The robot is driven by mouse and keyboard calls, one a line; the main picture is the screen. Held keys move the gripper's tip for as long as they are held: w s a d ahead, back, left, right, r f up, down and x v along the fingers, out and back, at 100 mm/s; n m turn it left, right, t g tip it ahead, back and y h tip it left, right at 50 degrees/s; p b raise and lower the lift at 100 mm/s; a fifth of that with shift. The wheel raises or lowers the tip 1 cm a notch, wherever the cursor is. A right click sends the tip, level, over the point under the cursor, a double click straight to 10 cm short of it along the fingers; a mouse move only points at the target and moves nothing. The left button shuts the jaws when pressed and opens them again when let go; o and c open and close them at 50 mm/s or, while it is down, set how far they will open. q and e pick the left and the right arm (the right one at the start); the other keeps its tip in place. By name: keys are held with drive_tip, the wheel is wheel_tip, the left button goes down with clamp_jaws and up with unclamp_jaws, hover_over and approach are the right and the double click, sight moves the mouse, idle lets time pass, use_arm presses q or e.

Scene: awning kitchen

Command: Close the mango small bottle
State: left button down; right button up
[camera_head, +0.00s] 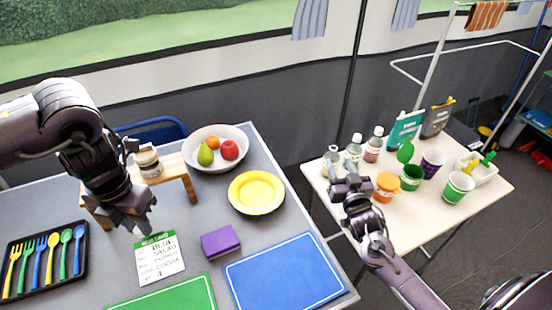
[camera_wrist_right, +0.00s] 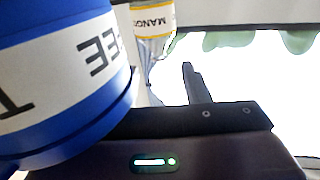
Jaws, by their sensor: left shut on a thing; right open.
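The mango small bottle (camera_wrist_right: 153,22) shows its "MANGO" label in the right wrist view, cut off by the top edge. I cannot tell which of the small bottles on the right table it is in the head view. My right gripper (camera_head: 348,188) is open at the near left edge of that table; one dark finger (camera_wrist_right: 194,85) shows beside the bottle, apart from its label in the picture. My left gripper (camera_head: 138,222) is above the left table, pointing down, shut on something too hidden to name.
A blue container (camera_wrist_right: 60,70) with partial lettering "FEE" fills the left of the right wrist view.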

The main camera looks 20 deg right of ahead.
sight(333, 153)
drive_tip(key=shift+w+d, duration=0.1)
drive_tip(key=shift+w, duration=0.4)
drive_tip(key=shift+w+f, duration=0.2)
drive_tip(key=shift+w, duration=0.2)
drive_tip(key=shift+w+d+r, duration=0.1)
drive_tip(key=shift+w+r, duration=0.05)
drive_tip(key=shift+w, duration=0.05)
drive_tip(key=w, duration=0.2)
drive_tip(key=w+d, duration=0.1)
drive_tip(key=w, duration=0.2)
drive_tip(key=shift+w, duration=0.15)
clamp_jaws()
